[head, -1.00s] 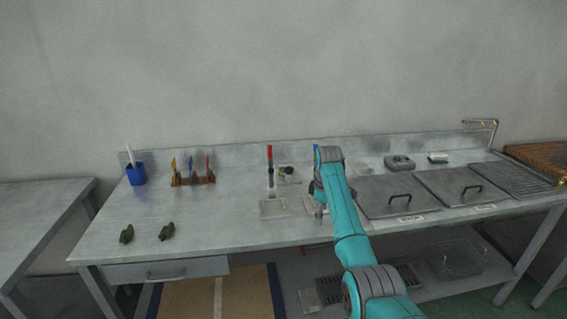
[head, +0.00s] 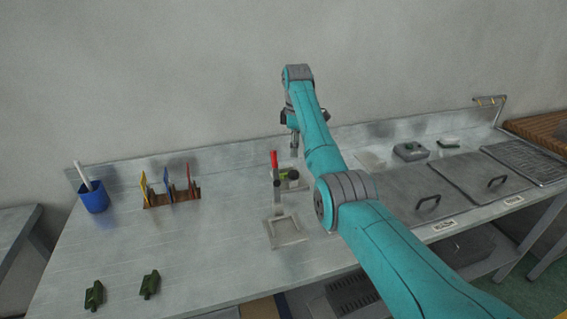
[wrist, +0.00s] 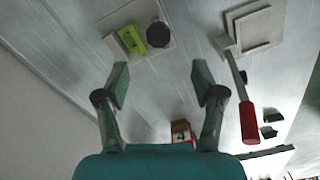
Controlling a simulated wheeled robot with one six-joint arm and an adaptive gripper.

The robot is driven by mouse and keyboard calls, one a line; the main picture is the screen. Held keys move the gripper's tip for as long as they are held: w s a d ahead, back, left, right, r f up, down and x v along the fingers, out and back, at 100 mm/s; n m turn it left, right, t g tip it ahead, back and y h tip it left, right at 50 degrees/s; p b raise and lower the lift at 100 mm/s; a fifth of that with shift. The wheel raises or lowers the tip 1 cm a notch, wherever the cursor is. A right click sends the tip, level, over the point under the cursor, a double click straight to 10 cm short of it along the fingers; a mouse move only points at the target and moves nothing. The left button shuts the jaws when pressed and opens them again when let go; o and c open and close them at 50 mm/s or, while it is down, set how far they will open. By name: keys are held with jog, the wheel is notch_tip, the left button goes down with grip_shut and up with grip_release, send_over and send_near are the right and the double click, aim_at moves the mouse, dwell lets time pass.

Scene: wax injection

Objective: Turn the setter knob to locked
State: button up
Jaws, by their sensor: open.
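A small fixture on a grey plate (wrist: 145,50) has a bright green block (wrist: 131,39) and a dark round knob (wrist: 158,34), which looks like the setter knob. In the head view the knob (head: 293,174) is near the back of the bench, beside a red-handled lever (head: 274,159). I cannot read whether it is locked. My gripper (wrist: 161,82) is open and empty, its fingers spread apart. In the head view my gripper is above the back of the bench, near the fixture and apart from it; its tips are partly hidden.
The red-handled lever (wrist: 247,120) stands close by, with a square plate (head: 284,232) in front. A blue cup (head: 94,198), a rack of coloured tools (head: 170,195) and two dark green pieces (head: 149,284) are at left. Lidded basins (head: 460,180) are at right.

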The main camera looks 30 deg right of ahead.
aim_at(293, 173)
jog(key=f, duration=1)
jog(key=shift+w+f, duration=0.2)
jog(key=shift+f, duration=0.15)
jog(key=c, duration=1.1)
